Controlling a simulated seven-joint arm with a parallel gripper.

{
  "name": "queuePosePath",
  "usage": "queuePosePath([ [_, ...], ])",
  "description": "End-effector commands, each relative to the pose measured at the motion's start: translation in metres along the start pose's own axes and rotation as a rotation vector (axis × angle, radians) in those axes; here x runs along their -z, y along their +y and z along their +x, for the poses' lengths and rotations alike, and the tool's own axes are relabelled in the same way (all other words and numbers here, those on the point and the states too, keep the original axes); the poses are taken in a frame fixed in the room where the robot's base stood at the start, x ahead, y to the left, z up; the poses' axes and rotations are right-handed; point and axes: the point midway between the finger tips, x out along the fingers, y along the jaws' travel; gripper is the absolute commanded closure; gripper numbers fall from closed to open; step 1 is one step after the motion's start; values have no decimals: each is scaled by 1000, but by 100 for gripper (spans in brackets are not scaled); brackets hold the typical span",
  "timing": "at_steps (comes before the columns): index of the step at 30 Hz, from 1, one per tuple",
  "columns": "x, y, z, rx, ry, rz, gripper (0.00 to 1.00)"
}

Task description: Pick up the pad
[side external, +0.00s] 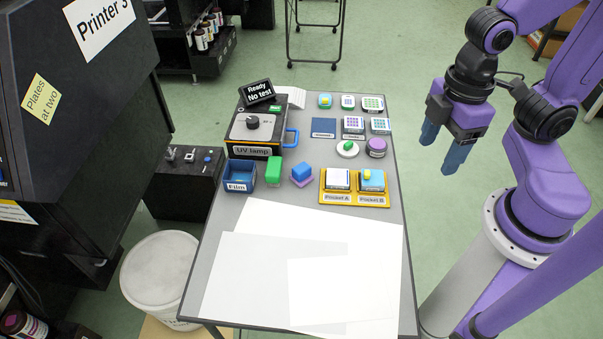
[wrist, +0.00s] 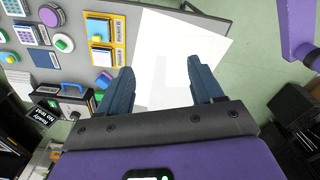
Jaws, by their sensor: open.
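No single thing is clearly marked as the pad. Candidates on the grey table are a blue block on a purple base (side external: 301,172), a green block (side external: 274,170), a dark blue flat square (side external: 323,128) with a label, and a white round dish with a green piece (side external: 347,149). A yellow tray (side external: 355,199) marked Pocket A and Pocket B holds a white-topped piece and a light blue piece with a yellow block on it. My gripper (side external: 443,148) is open and empty, raised right of the table. In the wrist view its fingers (wrist: 160,68) are apart with white paper beyond.
White sheets (side external: 250,275) cover the table's front. A UV lamp box (side external: 255,135) stands at the back left, behind a blue Film bin (side external: 239,177). A purple round container (side external: 376,147) and several small dotted pieces (side external: 353,124) stand at the back right.

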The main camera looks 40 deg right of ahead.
Motion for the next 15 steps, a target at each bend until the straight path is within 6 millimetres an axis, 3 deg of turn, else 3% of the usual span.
queuePosePath([
  [6,57,43,8,-2,-11,-88,34],
  [15,124,120,33,0,-20,-228,34],
])
